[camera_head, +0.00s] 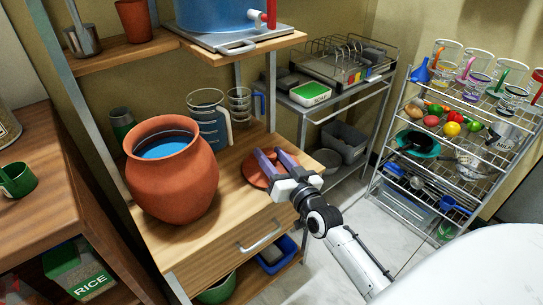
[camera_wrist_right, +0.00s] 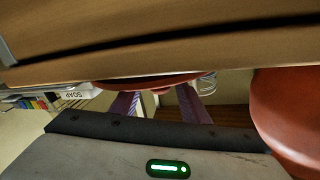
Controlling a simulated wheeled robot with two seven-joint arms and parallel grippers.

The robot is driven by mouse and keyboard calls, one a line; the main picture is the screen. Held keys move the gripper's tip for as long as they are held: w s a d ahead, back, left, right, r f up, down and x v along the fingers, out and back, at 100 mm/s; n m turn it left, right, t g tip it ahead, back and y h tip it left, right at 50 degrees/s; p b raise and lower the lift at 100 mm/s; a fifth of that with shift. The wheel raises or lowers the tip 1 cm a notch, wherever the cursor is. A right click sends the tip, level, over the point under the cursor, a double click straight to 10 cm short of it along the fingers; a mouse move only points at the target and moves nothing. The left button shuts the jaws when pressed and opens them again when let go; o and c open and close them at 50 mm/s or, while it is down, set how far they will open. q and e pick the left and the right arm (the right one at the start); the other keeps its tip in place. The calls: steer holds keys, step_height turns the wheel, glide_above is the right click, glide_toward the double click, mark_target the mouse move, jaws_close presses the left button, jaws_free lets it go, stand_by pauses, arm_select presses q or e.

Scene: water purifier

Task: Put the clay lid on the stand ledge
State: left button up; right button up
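The clay lid (camera_head: 255,178) is a flat reddish-orange disc on the wooden stand's surface, right of the big clay pot (camera_head: 172,185). My right gripper (camera_head: 268,152) reaches over the lid with its purple fingers spread apart, hiding part of it. In the right wrist view, the lid (camera_wrist_right: 150,82) shows as a thin reddish edge beyond the fingers, with a clear gap between them. I cannot tell whether the fingers touch the lid. The pot stands open, with blue inside. The stand ledge (camera_head: 225,180) is light wood. My left gripper is not in view.
A blue jug (camera_head: 207,125) and a glass (camera_head: 239,103) stand behind the lid. A shelf (camera_head: 130,58) with a blue container (camera_head: 215,12) is above. A drawer handle (camera_head: 260,238) sticks out below the ledge. A wire rack (camera_head: 455,130) stands at right.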

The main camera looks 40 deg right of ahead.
steer(key=shift+s+r, duration=0.1)
steer(key=shift+s, duration=0.05)
steer(key=s+a+p, duration=0.1)
steer(key=s+p, duration=0.1)
steer(key=s, duration=0.9)
steer(key=shift+s+a+p, duration=0.25)
steer(key=shift+s+p, duration=0.05)
